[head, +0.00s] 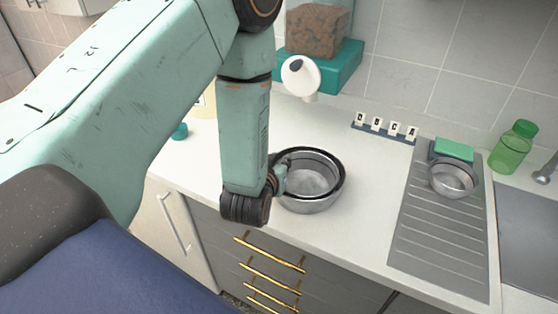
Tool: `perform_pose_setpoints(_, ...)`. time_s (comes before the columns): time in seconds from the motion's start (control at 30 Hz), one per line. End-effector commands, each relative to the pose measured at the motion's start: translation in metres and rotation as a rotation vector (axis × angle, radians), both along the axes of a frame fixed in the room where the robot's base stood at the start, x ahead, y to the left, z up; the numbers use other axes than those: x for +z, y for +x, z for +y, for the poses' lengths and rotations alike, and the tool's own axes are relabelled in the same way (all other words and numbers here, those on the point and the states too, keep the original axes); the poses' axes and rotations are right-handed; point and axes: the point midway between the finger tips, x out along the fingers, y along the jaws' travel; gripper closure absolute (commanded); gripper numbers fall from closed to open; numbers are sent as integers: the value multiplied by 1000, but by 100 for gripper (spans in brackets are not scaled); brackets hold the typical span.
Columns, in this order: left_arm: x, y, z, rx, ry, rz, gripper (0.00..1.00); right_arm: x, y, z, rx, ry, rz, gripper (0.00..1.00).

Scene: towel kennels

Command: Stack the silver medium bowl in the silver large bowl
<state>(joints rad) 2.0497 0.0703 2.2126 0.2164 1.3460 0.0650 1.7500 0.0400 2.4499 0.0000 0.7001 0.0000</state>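A silver bowl (308,204) with a dark rim stands upright on the white counter, just right of my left wrist. A second rim shows inside it, so a smaller bowl (314,181) appears to sit nested there; I cannot fully tell the two apart. My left gripper (281,174) is at the left side of these rims, mostly hidden behind my own wrist, and I cannot see whether its fingers are open or shut. Another, smaller-looking silver bowl (453,181) stands on the drainboard at the right. My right gripper is not in view.
The grey ribbed drainboard (432,250) and sink (530,235) are at the right, with a green bottle (513,147) behind. Letter tiles (385,127) stand near the wall. A white round-topped object (301,76) stands behind the bowls. The counter between bowls and drainboard is clear.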

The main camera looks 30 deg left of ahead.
Motion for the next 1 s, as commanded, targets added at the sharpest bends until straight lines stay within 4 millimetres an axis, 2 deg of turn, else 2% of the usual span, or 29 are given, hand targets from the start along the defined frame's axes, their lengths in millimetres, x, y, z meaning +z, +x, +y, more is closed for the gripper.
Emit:
perform_pose_setpoints(0.07, 0, 0, 0, 1, 0, 0, 70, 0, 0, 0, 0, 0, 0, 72)
perform_pose_setpoints(0.63, 0, 0, 0, 0, 0, 1, 70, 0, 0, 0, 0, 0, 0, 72)
perform_pose_setpoints(0.83, 14, 0, 0, 0, 0, 0, 70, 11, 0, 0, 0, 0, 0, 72)
perform_pose_setpoints(1.0, 23, -27, -8, -2, 2, 3, 70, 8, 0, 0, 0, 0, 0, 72)
